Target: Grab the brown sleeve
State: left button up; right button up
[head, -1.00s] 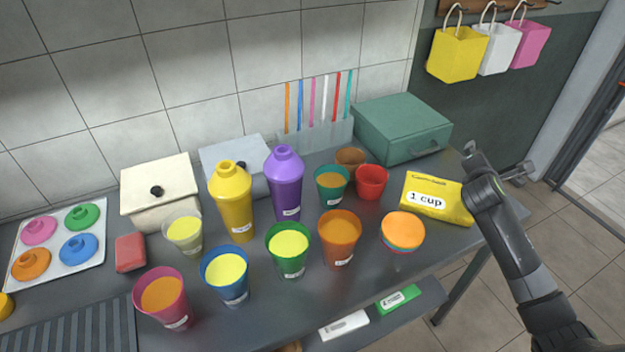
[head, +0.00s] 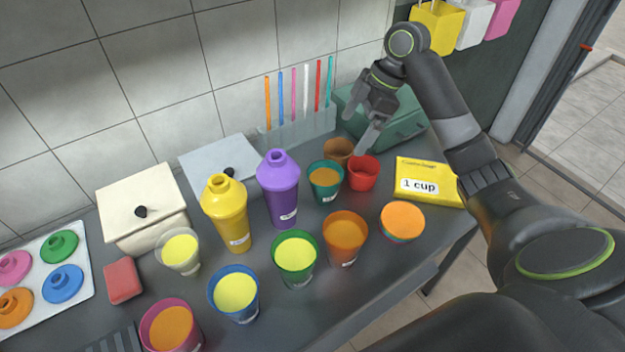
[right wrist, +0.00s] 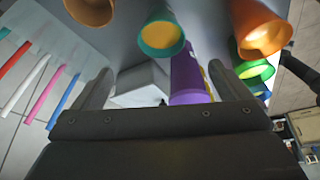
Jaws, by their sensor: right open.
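The brown sleeve (head: 338,150) is a round, cup-shaped piece standing on the counter, between the teal cup and the red sleeve and partly hidden behind them. In the right wrist view, a brown round piece (right wrist: 92,12) shows at the top left, cut by the frame edge. My right gripper (head: 357,134) is open and empty, above and just to the right of the brown sleeve, with its fingers pointing down. Both its fingers also show in the right wrist view (right wrist: 156,85), with nothing between them. My left gripper is not in view.
A red sleeve (head: 363,174) and a teal cup (head: 325,180) stand close beside the brown one. Several straws in a clear holder (head: 300,130) are to its left. A green case (head: 400,130) is behind my gripper.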

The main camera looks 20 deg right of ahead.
jog(key=b, duration=0.2)
send_near(322, 179)
jog(key=s+a, duration=0.2)
jog(key=a, duration=0.1)
jog(key=shift+p+x, duration=0.6)
jog(key=shift+x, duration=2.6)
jog(key=shift+s+d, duration=0.1)
jog(key=shift+d, duration=0.05)
jog(key=shift+c, duration=0.4)
jog(key=c, duration=1.2)
